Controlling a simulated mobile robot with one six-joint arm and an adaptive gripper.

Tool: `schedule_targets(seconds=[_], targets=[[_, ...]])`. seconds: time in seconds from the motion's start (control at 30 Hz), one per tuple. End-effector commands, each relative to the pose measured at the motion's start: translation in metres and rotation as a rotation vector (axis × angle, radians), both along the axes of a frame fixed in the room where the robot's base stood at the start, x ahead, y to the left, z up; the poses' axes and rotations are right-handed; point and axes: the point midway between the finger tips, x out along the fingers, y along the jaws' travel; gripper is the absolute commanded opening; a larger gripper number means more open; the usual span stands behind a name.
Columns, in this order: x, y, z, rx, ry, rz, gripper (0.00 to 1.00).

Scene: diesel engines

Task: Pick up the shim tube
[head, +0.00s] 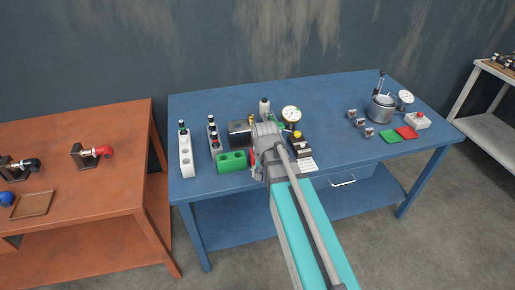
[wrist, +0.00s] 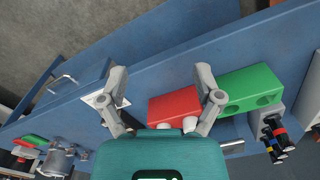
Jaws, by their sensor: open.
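My gripper (head: 262,143) is over the front middle of the blue table (head: 330,96), and it hides part of what lies behind it. In the wrist view my gripper (wrist: 161,82) is open, its two grey fingers spread wide, with nothing held between them. A red block (wrist: 174,106) lies near the right finger, and a green block with round holes (wrist: 250,89) is beyond it. The green block also shows left of my gripper in the head view (head: 231,161). I cannot tell which thing is the shim tube.
A white rack (head: 186,156) stands at the table's left. A dial gauge (head: 291,115) and a black box with a yellow knob (head: 299,146) are close to my gripper. A grey pot (head: 380,109) stands at the right. The orange table (head: 100,190) is to the left.

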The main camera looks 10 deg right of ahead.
Motion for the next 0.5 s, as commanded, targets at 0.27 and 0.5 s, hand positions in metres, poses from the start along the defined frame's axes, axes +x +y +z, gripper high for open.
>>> schedule_targets(seconds=[0.27, 0.5], targets=[[0.072, -0.005, 0.044, 0.000, 0.000, -0.400, 0.85], [0.127, -0.011, 0.074, 0.000, 0.000, -0.746, 0.85]])
